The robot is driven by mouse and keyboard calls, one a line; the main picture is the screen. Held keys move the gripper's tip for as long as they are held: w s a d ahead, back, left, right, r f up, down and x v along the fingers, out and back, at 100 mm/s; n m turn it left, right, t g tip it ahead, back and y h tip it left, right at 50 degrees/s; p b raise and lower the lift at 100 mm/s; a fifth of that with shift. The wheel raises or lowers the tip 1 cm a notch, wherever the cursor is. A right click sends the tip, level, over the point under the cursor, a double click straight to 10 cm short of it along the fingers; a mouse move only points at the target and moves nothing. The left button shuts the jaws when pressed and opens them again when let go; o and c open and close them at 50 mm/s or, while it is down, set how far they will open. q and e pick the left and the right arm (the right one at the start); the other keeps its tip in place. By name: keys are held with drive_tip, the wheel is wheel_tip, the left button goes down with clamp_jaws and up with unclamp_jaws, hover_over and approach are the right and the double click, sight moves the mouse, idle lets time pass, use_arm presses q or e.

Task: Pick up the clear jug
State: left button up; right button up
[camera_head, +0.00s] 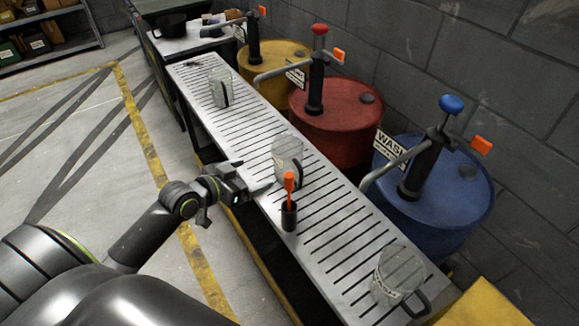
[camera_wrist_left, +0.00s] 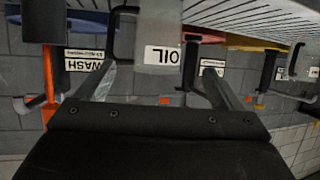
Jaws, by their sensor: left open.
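Three clear jugs with dark handles stand upright on the slatted metal bench: a far jug (camera_head: 219,88), a middle jug (camera_head: 286,152) and a near jug (camera_head: 392,270). My left gripper (camera_head: 252,187) is open at the bench's left edge, just left of the middle jug and apart from it in the head view. In the left wrist view, which looks upside down, a clear jug with an OIL label (camera_wrist_left: 160,42) is ahead between the open fingers (camera_wrist_left: 158,82), its handle to the left. My right gripper is out of view.
The bench top (camera_head: 330,215) has free room between jugs.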

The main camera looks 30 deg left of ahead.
sight(276, 165)
use_arm(q)
drive_tip(key=x, duration=0.8)
drive_tip(key=shift+w+d+f, duration=0.1)
drive_tip(key=shift+w+f, duration=0.05)
drive_tip(key=shift+w, duration=0.2)
drive_tip(key=x, duration=0.4)
drive_tip(key=shift+w+d+r, duration=0.25)
drive_tip(key=shift+r, duration=0.05)
drive_tip(key=shift+w+d+f, duration=0.1)
drive_tip(key=shift+w+f, duration=0.15)
drive_tip(key=shift+w, duration=0.2)
drive_tip(key=shift+c, duration=0.3)
drive_tip(key=c, duration=0.7)
